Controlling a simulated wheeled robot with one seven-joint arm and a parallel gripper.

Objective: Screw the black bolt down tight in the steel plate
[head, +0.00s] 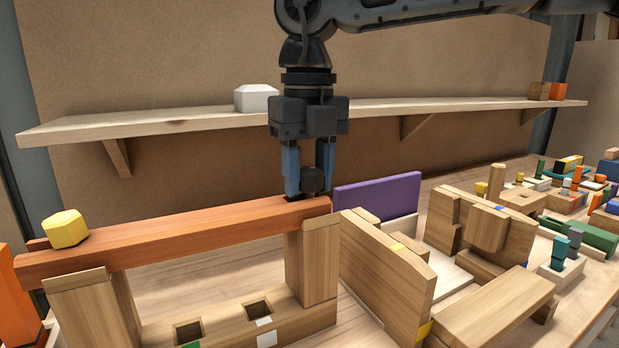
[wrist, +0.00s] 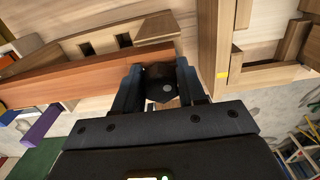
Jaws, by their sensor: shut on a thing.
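The black bolt (head: 313,181) is a dark, blocky piece between my fingertips, at the right end of the reddish-brown beam. My gripper (head: 309,186) points down and is shut on it. In the wrist view, the bolt's dark head (wrist: 160,72) sits between the two fingers of my gripper (wrist: 159,68), with a small grey spot on its face. The bolt's lower part is hidden, so I cannot tell how deep it sits. I cannot make out the steel plate in either view.
The reddish beam (head: 170,242) rests on wooden posts, with a yellow block (head: 66,229) at its left end. A purple board (head: 377,199) and wooden blocks (head: 500,306) stand to the right. A shelf (head: 190,121) with a white block (head: 256,98) runs behind my gripper.

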